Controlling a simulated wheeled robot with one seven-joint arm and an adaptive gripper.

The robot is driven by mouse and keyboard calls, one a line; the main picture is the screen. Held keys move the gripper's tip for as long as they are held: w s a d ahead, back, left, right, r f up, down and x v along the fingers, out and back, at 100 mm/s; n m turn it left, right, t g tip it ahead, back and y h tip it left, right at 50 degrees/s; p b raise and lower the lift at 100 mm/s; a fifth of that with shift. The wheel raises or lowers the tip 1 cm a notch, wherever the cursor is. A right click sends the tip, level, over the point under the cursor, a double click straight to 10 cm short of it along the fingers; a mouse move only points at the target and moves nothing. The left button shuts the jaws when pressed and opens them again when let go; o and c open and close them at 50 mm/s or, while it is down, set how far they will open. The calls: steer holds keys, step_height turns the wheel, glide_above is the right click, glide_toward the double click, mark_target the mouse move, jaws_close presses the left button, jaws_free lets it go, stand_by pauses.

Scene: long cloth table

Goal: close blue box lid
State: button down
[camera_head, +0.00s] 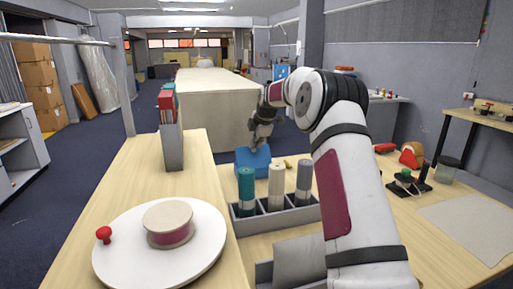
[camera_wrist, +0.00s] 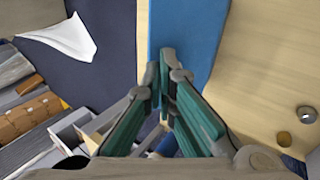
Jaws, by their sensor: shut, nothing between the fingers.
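The blue box (camera_head: 252,163) stands on the wooden table, behind a grey divided holder. My gripper (camera_head: 256,146) points down at the top rear of the box in the head view. In the wrist view its shut, empty fingers (camera_wrist: 166,68) lie in front of a flat blue surface (camera_wrist: 188,30) of the box. I cannot tell whether they touch it. The lid's edge and angle are not clear, because my gripper covers part of the box top.
The grey holder (camera_head: 243,226) with several fabric rolls stands in front of the box. A white turntable (camera_head: 120,253) with a round tin is at front left. An upright book rack (camera_head: 173,150) stands left of the box. Small items lie to the right.

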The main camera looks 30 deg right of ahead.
steer(key=w, duration=0.1)
steer(key=w+b, duration=0.1)
steer(key=w+d+f, duration=0.1)
steer(key=shift+w+b, duration=0.15)
steer(key=shift+b, duration=0.15)
steer(key=shift+w+d+f+b, duration=0.15)
steer(key=shift+w+f+b, duration=0.2)
steer(key=shift+w, duration=0.15)
steer(key=shift+w+d+f+b, duration=0.1)
steer(key=shift+w+f+b, duration=0.2)
steer(key=shift+w, duration=0.2)
steer(key=shift+r, duration=0.25)
steer(key=v, duration=1.3)
steer(key=shift+w+r, duration=0.2)
steer(key=shift+w, duration=0.1)
